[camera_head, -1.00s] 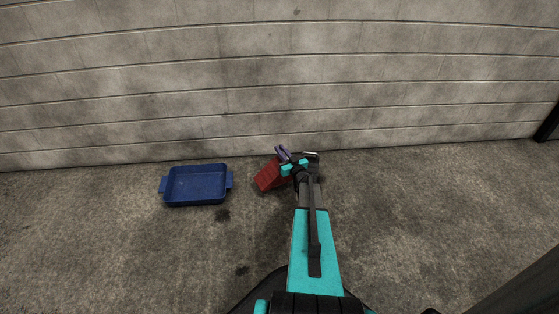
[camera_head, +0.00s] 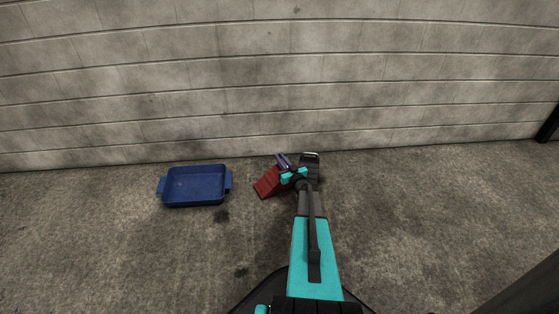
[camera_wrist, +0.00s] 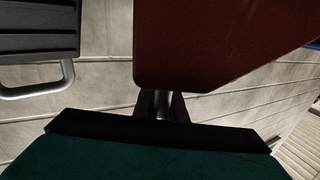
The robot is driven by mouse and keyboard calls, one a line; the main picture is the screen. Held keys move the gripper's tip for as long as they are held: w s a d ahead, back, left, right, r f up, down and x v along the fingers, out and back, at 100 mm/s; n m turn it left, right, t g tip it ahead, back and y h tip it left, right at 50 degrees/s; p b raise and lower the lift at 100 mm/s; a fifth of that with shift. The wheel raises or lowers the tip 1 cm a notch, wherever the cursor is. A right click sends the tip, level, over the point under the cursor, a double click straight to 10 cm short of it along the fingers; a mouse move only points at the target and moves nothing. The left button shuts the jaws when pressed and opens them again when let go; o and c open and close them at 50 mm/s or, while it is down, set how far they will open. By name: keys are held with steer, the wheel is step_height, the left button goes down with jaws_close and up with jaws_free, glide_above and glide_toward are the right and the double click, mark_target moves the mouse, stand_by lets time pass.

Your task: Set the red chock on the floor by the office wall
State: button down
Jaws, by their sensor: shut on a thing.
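The red chock (camera_head: 268,184) is a wedge near the foot of the pale block wall (camera_head: 250,80), between a blue tray and a black ribbed thing. My gripper (camera_head: 287,170) is shut on it, with the arm reaching in from below. In the wrist view the chock (camera_wrist: 215,45) fills the upper middle, and the dark fingers (camera_wrist: 161,106) meet its lower edge. The chock's right part is hidden by the gripper in the head view. I cannot tell whether its underside touches the floor.
A blue tray (camera_head: 163,186) lies empty on the floor to the left. A black ribbed thing (camera_head: 311,168) with a pale handle stands close right of the gripper; it also shows in the wrist view (camera_wrist: 38,35). Bare concrete floor (camera_head: 430,200) lies to the right.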

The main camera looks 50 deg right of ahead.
steer(key=c, duration=1.8)
jaws_free()
steer(key=shift+s+a+r, duration=0.1)
steer(key=shift+s+r, duration=0.1)
steer(key=shift+s, duration=0.2)
steer(key=p+v, duration=0.4)
steer(key=v, duration=0.7)
steer(key=shift+s, duration=0.1)
